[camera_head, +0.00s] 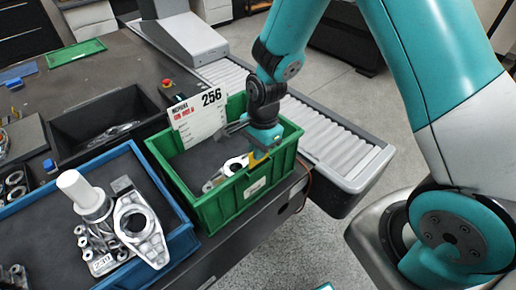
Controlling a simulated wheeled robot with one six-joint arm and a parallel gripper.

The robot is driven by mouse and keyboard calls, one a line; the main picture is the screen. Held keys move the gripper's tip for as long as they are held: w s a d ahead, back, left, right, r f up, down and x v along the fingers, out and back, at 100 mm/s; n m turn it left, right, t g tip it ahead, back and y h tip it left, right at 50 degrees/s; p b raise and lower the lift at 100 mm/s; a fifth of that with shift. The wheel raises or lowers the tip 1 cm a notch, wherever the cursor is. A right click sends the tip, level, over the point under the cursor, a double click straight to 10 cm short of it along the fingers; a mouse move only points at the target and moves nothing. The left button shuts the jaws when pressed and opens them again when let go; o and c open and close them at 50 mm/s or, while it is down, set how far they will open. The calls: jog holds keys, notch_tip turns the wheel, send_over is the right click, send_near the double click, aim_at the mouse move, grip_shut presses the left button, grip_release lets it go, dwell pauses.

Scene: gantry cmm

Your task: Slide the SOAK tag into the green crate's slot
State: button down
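The green crate (222,207) stands near the table's right edge, open at the top, with a small white label on its front wall. My gripper (257,147) is over the right part of the crate, pointing down. A small yellow piece (258,159) shows just under it at the crate's front rim. It may be the SOAK tag, but no lettering on it can be read. The fingertips are hidden, so I cannot tell whether they hold it. The slot cannot be made out. A white card marked 256 (200,117) stands tilted at the crate's back, left of my gripper.
A metal part (228,170) lies in the green crate. A blue tray (183,243) with metal parts and a white cylinder is to its left. A black bin (80,155) is behind. A roller conveyor (320,125) runs along the right. A red button (167,83) is beyond.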

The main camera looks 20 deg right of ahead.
aim_at(257, 164)
jog(key=shift+f+b, duration=0.35)
jog(key=shift+f, duration=0.25)
dwell(0.7)
jog(key=shift+f, duration=0.45)
jog(key=shift+f+b, duration=0.25)
jog(key=shift+b, duration=0.15)
jog(key=shift+f, duration=0.35)
dwell(0.4)
jog(key=c, duration=1)
grip_release()
jog(key=shift+r, duration=0.1)
jog(key=shift+r+p, duration=2.85)
jog(key=shift+r, duration=0.6)
